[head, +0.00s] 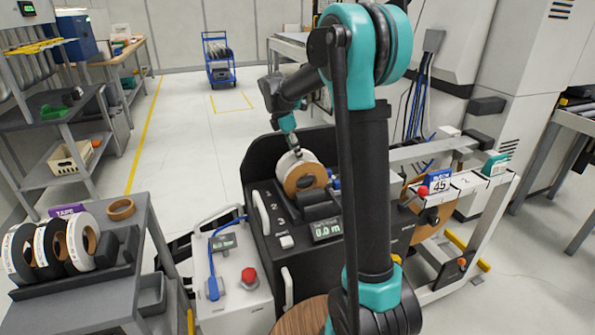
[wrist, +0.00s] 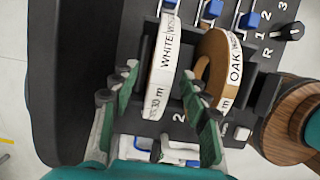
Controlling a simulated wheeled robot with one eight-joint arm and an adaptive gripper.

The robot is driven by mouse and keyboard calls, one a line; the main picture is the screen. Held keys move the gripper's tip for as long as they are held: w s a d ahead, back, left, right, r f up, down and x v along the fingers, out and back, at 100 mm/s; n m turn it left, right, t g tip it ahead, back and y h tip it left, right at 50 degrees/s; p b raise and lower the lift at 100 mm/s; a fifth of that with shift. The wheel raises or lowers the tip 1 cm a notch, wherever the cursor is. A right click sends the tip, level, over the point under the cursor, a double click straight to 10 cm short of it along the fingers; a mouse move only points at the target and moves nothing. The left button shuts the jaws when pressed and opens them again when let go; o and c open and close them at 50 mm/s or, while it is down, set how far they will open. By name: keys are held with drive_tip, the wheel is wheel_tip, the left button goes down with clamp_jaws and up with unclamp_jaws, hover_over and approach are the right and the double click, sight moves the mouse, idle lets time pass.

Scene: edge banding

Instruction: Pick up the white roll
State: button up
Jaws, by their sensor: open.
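The white roll (wrist: 162,68) stands on edge in a slot of the black machine, labelled "WHITE" in the wrist view. In the head view the white roll (head: 288,160) shows behind a brown-faced roll. The oak roll (wrist: 218,70), labelled "OAK", stands just to its right, with a small gap. My gripper (wrist: 160,85) is open, with green fingers on either side of the white roll's near part. The right finger lies between the white roll and the oak roll, over the oak roll's near edge. I cannot tell whether the fingers touch either roll.
Blue-tipped clamps (wrist: 210,8) and a black knob (wrist: 291,31) sit beyond the rolls. A grey cart (head: 95,285) at left holds several rolls and a loose brown ring (head: 121,209). A white box with a red button (head: 249,275) stands beside the machine.

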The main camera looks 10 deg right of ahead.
drive_tip(key=x, duration=0.4)
drive_tip(key=shift+d+f, duration=0.3)
drive_tip(key=shift+f, duration=0.05)
drive_tip(key=shift+c, duration=0.4)
clamp_jaws()
